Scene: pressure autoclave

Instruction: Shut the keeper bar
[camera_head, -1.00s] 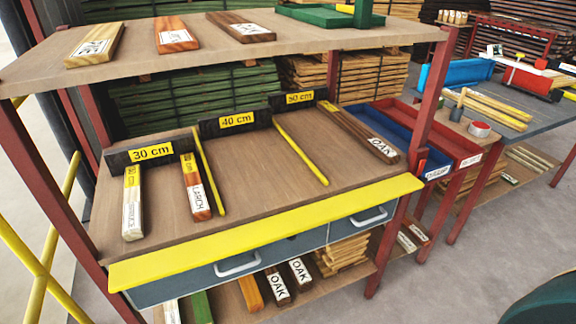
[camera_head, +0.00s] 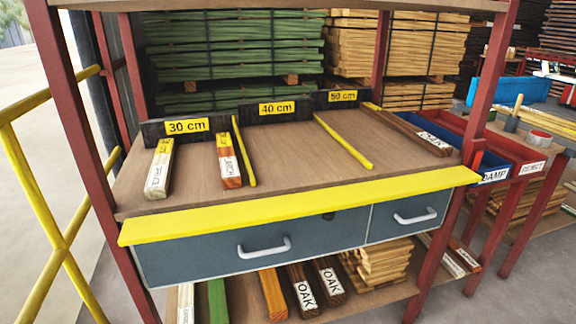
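A long yellow bar (camera_head: 300,206) runs along the front edge of the middle shelf (camera_head: 285,160), just above the drawers; it is the only thing here that looks like a keeper bar. Its broad face is visible and it seems to lie folded outward, though its exact tilt is hard to tell. Short labelled timbers lie behind it: a pale one (camera_head: 159,172) under the 30 cm sign, a reddish one (camera_head: 229,163) beside it, and an oak one (camera_head: 422,134) at the right. Neither of my grippers is in view.
Two thin yellow strips (camera_head: 343,141) divide the shelf. Grey drawers (camera_head: 200,256) with handles sit below the bar. Red posts (camera_head: 85,150) stand at both ends. A yellow railing (camera_head: 40,190) is at the left, and blue and red bins (camera_head: 492,165) are at the right.

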